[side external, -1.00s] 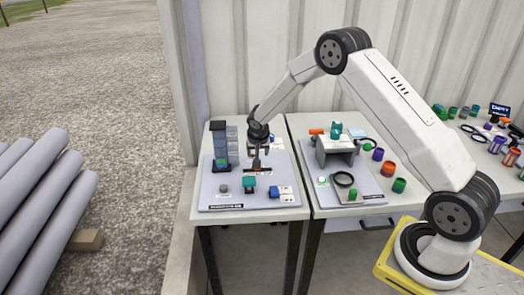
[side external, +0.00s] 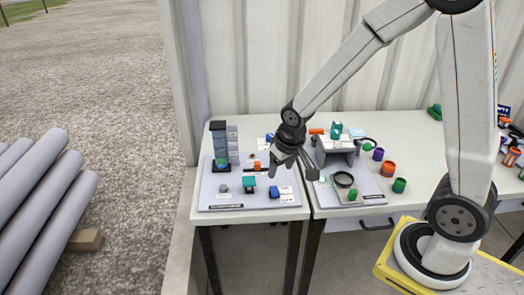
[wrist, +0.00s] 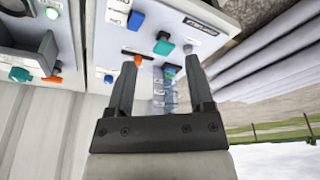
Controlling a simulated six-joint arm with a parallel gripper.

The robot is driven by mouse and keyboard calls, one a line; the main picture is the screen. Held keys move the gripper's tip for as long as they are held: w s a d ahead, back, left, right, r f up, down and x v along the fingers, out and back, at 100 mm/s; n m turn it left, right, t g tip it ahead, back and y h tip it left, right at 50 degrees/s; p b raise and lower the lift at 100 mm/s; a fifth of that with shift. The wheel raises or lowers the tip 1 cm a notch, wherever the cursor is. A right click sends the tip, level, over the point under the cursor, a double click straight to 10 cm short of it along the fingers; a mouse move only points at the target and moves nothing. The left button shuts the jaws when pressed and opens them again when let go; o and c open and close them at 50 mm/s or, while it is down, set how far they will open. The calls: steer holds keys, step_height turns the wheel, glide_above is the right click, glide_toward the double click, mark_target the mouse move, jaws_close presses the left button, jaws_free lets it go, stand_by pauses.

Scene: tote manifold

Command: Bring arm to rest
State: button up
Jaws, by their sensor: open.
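My gripper (side external: 294,165) is above the gap between the two work boards in the side external view. In the wrist view my gripper (wrist: 160,75) shows two dark fingers spread apart, with nothing held between them. The left board (side external: 222,202) lies below and to the left of the gripper. It carries a teal part (side external: 249,183), a blue part (side external: 274,192), a grey knob (side external: 222,189) and a dark tower with clear tubes (side external: 219,145). The gripper looks clear of all of these.
The right board (side external: 330,196) holds a grey bridge-like stand (side external: 335,150) and a black ring (side external: 343,179). A corrugated wall (side external: 270,70) rises behind the tables. Open gravel lies left.

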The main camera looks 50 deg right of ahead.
steer(key=s+a+n, duration=0.2)
steer(key=s+a, duration=0.1)
steer(key=s, duration=0.6)
steer(key=shift+r+y, duration=0.4)
steer(key=shift+r, duration=0.05)
